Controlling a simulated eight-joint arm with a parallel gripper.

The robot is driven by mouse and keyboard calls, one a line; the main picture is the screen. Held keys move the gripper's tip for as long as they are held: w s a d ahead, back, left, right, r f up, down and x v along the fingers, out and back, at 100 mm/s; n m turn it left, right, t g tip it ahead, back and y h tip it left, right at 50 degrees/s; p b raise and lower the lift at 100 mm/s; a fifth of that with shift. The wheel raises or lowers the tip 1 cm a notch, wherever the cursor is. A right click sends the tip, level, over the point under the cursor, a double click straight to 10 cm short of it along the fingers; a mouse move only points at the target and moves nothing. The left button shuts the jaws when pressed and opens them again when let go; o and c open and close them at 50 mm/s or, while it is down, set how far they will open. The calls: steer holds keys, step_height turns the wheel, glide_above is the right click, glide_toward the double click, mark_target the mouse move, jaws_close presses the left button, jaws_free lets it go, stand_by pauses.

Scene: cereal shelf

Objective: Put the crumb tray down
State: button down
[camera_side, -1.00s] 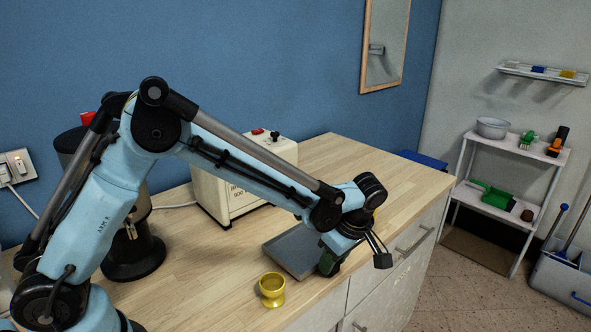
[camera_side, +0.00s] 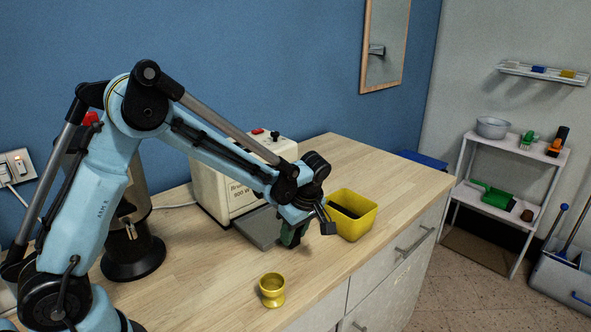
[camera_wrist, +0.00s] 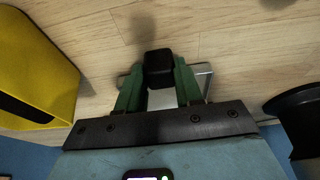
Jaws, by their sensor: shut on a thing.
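The crumb tray (camera_side: 258,229) is a flat grey sheet in front of the cream toaster (camera_side: 228,198) in the side view. The arm hides part of the tray. The tray is low over the wooden counter (camera_side: 215,285); I cannot tell whether it touches.
A yellow tub (camera_side: 358,226) with dark contents stands just right of my gripper, and it also shows in the wrist view (camera_wrist: 35,60). A gold egg cup (camera_side: 272,290) stands near the front edge. A black-based appliance (camera_side: 133,258) is at the left.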

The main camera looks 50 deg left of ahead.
steer(key=c, duration=0.7)
jaws_free()
steer(key=shift+f, duration=0.15)
steer(key=shift+c, duration=0.2)
steer(key=v, duration=1.2)
steer(key=s+m+t+h, duration=0.3)
steer(key=s+m+t, duration=0.4)
steer(key=s+m, duration=0.7)
steer(key=shift+r+m, duration=0.45)
steer(key=shift+m, duration=1.55)
steer(key=shift+s, duration=0.15)
